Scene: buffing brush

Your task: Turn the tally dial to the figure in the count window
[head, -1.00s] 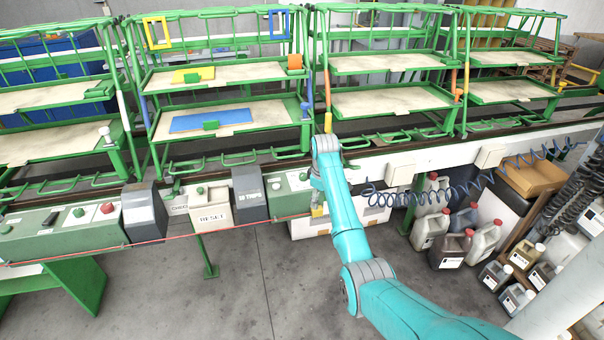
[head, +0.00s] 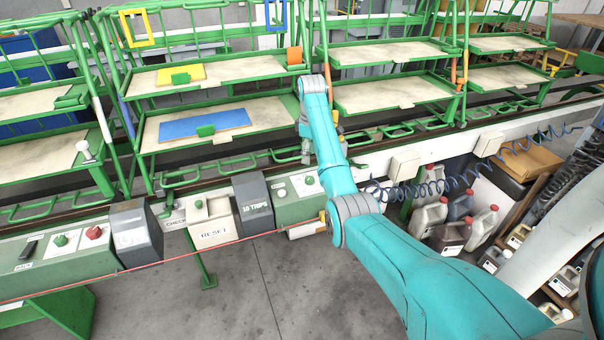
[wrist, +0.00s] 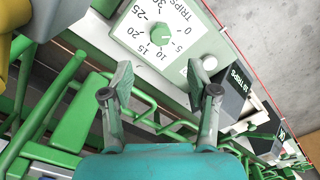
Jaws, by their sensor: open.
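The tally dial is a green knob (wrist: 160,35) on a white plate (wrist: 140,42) marked TRIPS, with figures from 0 to 30 around it. I cannot surely read where its pointer stands. In the head view the dial (head: 309,180) is small, just left of my forearm. The count window box (head: 253,205) is dark grey and reads 10 TRIPS; it also shows in the wrist view (wrist: 236,80). My gripper (wrist: 160,78) is open and empty, its fingers apart below the dial in the wrist picture, not touching the knob. In the head view it is partly hidden by my arm.
A white RESET box (head: 211,225) stands left of the count window. Green rack rails (head: 235,163) run behind the panel. A red cord (head: 180,265) runs along the panel front. Jugs (head: 452,232) stand at right.

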